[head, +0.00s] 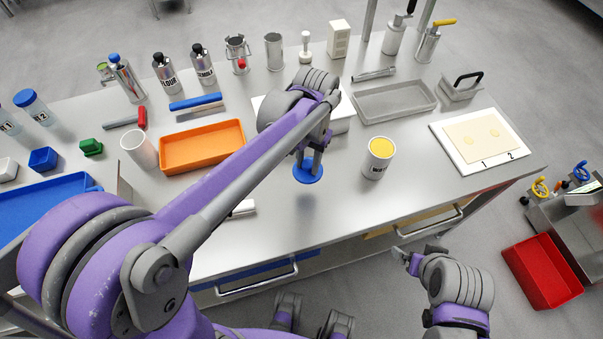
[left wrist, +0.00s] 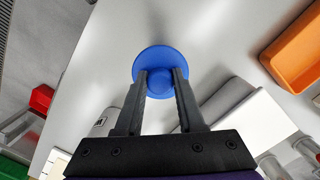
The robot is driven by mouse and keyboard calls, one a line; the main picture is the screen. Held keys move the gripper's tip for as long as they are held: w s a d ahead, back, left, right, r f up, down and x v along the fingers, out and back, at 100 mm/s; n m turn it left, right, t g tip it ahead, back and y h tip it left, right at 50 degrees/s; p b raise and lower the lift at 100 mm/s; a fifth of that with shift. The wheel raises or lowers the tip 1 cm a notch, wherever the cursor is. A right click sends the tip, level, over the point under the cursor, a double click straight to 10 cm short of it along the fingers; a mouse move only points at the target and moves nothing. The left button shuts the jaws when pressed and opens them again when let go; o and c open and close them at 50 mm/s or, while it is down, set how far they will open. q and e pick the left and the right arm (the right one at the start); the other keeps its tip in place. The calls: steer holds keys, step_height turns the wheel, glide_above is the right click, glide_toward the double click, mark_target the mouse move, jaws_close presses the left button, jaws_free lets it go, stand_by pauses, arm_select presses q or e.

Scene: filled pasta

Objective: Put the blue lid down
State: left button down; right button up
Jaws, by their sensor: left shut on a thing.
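The blue lid (head: 308,174) is a flat round disc near the front middle of the grey table. My left gripper (head: 310,160) is shut on its knob from above. In the left wrist view the lid (left wrist: 160,53) sits between the two dark fingertips (left wrist: 161,76), its rim spreading past them. I cannot tell whether the lid touches the table or hangs just above it. My right gripper (head: 408,260) is low, in front of the table edge and apart from the lid; its fingers are too small to read.
An orange tray (head: 203,148) is at the left, a grey tray (head: 395,100) behind, and a white numbered board (head: 481,157) at the right.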

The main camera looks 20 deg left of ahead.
arm_select(q)
steer(key=shift+w+a+f, duration=0.1)
steer(key=shift+w+f, duration=0.05)
steer(key=shift+f, duration=0.15)
glide_above(306, 191)
steer(key=f, duration=0.5)
steer(key=shift+w+f, duration=0.1)
steer(key=shift+w, duration=0.1)
steer(key=shift+f+b, duration=0.4)
steer(key=shift+f, duration=1.65)
steer(key=shift+f, duration=0.25)
steer(key=c, duration=0.5)
jaws_free()
steer(key=shift+r, duration=0.1)
